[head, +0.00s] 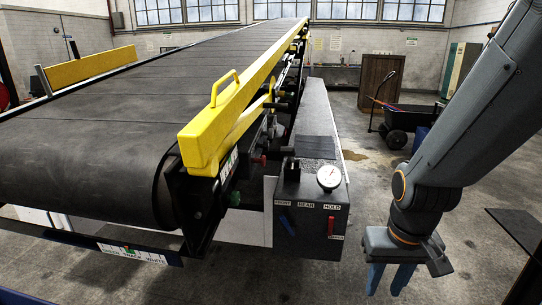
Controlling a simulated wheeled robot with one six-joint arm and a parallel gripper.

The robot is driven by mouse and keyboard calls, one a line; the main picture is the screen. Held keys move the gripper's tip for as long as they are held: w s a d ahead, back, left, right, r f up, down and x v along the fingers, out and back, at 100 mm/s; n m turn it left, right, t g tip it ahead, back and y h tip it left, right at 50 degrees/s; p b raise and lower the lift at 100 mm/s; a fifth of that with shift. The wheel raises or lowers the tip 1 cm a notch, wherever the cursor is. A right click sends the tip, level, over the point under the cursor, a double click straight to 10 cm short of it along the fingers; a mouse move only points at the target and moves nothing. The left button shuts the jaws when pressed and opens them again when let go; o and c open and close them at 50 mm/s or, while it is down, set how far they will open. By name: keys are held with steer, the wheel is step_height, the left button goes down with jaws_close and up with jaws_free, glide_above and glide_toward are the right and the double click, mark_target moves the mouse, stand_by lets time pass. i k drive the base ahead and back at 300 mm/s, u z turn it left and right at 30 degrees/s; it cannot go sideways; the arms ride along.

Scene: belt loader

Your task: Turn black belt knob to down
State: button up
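A dark control box (310,238) stands at the front end of the belt loader, right of the black belt (85,165). A small black knob-like part (292,170) sits at its upper left; I cannot tell for sure that it is the belt knob, nor which way it points.
A round white gauge (329,177) sits on the box's top right edge. A yellow rail with a handle (207,135) runs up the belt's side, left of the box. A black cart (398,120) and a brown cabinet (380,82) stand farther back. Floor around my gripper is mostly clear.

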mark_target(266, 145)
steer(key=z, duration=0.95)
steer(key=i, duration=1.45)
steer(key=u, duration=1.25)
steer(key=i, duration=0.4)
steer(key=u, duration=0.3)
